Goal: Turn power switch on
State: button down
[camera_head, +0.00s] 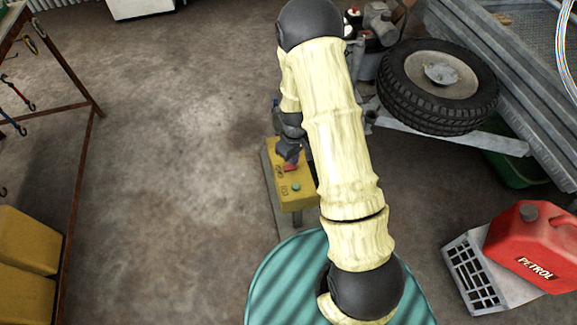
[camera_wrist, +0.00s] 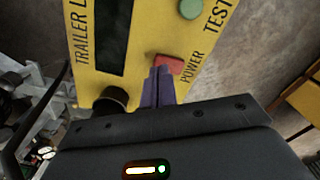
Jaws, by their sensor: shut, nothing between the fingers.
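The power switch (camera_wrist: 170,64) is a red rocker on a yellow control box (camera_wrist: 85,60), beside the printed word POWER in the wrist view. My gripper (camera_wrist: 160,75) is shut and empty, with its fingertips at the near edge of the red switch, touching it or very close. In the head view the yellow box (camera_head: 297,189) sits on a grey post, and the red switch (camera_head: 291,169) shows just below my gripper (camera_head: 290,160). My fingertips cover part of the switch, and I cannot tell which way it is set.
A green TEST button (camera_wrist: 191,8) and a dark knob (camera_wrist: 112,99) are on the same box. A trailer with a spare wheel (camera_head: 438,85) stands right. Concrete floor left of the box is clear.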

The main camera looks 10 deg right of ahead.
jog(key=shift+f+b, duration=0.65)
jog(key=shift+f, duration=0.3)
dwell(0.9)
jog(key=shift+r+p, duration=2.95)
jog(key=shift+r, duration=0.6)
